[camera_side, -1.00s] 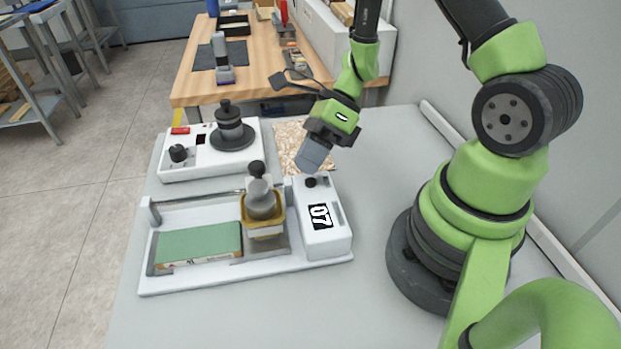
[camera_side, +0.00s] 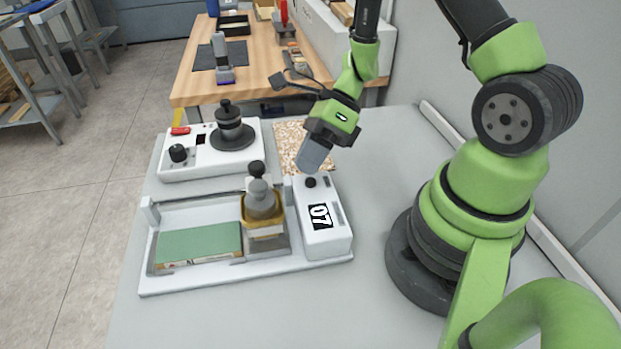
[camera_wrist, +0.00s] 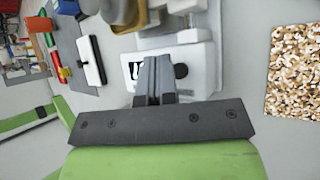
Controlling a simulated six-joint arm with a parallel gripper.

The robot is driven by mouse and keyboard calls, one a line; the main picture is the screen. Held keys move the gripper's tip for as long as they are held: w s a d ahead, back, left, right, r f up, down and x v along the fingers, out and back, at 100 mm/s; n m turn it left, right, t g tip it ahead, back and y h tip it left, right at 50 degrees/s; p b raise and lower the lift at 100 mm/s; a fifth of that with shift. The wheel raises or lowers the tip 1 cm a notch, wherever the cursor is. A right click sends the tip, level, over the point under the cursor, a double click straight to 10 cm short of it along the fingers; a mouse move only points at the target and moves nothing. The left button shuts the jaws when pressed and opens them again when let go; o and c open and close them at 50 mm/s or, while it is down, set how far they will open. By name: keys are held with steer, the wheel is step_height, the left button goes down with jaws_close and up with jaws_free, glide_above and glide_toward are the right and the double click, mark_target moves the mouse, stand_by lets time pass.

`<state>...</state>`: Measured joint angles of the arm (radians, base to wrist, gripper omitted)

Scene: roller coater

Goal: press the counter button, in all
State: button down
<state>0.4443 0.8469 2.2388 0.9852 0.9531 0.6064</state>
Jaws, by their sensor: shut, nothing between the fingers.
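The white counter box (camera_side: 323,240) stands at the right end of the white base, and its display (camera_side: 320,216) reads 07. A black round button (camera_side: 310,182) sits at its far end. My gripper (camera_side: 308,170) is shut and empty, its fingertips just above or at the button; whether they touch it I cannot tell. In the wrist view the shut fingers (camera_wrist: 154,62) point at the counter box (camera_wrist: 203,65), with the black button (camera_wrist: 181,71) beside their tips. The display (camera_wrist: 134,70) is partly covered there by the fingers.
Left of the counter are a yellow-framed roller carriage (camera_side: 262,212) and a green block (camera_side: 198,245). Behind stands a white device (camera_side: 202,158) with a black knob and spindle. A speckled sheet (camera_side: 290,145) lies behind my gripper.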

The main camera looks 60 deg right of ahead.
mark_target(309, 179)
steer(key=shift+f, duration=0.4)
steer(key=shift+f, duration=0.4)
stand_by(0.6)
steer(key=shift+r, duration=0.85)
steer(key=shift+r, duration=2.5)
